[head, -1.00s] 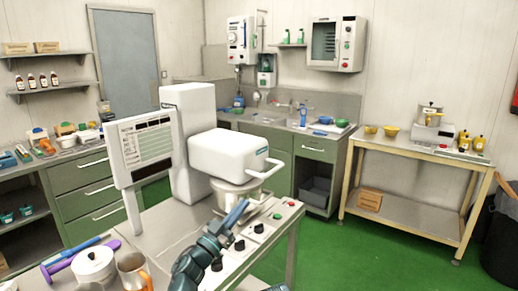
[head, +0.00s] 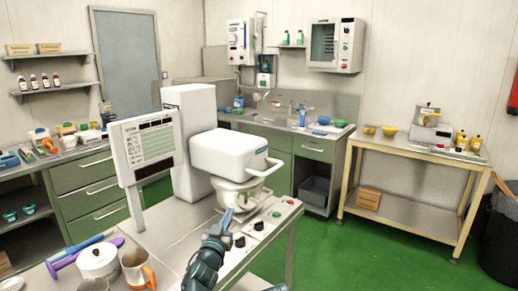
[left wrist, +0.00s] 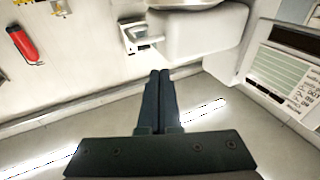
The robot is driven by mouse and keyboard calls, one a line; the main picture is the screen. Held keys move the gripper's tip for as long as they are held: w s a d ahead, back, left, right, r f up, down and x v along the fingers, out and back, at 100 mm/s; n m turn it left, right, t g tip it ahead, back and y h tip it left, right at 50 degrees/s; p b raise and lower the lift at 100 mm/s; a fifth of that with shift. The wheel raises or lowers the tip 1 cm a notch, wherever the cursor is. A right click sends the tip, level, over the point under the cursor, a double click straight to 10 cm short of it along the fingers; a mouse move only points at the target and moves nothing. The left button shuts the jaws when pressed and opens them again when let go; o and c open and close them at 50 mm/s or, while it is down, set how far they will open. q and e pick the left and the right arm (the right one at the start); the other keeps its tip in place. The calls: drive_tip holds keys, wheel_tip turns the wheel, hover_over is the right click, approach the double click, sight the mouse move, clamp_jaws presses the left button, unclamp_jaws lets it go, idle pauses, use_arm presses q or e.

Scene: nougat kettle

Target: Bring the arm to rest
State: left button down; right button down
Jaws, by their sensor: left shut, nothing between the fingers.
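My left gripper (head: 227,215) rises from the bottom middle of the head view, in front of the white kettle machine (head: 235,153) and its bowl (head: 237,194). Its two dark fingers are shut together with nothing between them, as the left wrist view (left wrist: 161,74) shows. I cannot tell the exact gap to the bowl. My right gripper is not in view.
The control panel board (head: 147,152) stands left of the machine. Knobs (head: 256,225) line the bench edge near my left arm. The green floor (head: 370,245) to the right is clear.

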use_arm(q)
drive_tip(key=s+a+f+n+g+y+p, duration=0.1)
drive_tip(key=s+f+g+y, duration=0.25)
drive_tip(key=f, duration=0.45)
drive_tip(key=s+f+n+g+y, duration=0.1)
drive_tip(key=s+f+g+y, duration=0.15)
drive_tip(key=f+g, duration=0.35)
drive_tip(key=s+d+f+m+g, duration=0.1)
drive_tip(key=s+f+g, duration=0.3)
drive_tip(key=s, duration=0.7)
drive_tip(key=s+d+f+m+g, duration=0.2)
drive_tip(key=s+f+g, duration=0.3)
drive_tip(key=s, duration=0.6)
drive_tip(key=shift+s+d+m+g+h+p, duration=0.25)
drive_tip(key=shift+d+g+h+p, duration=0.2)
drive_tip(key=shift+d, duration=0.25)
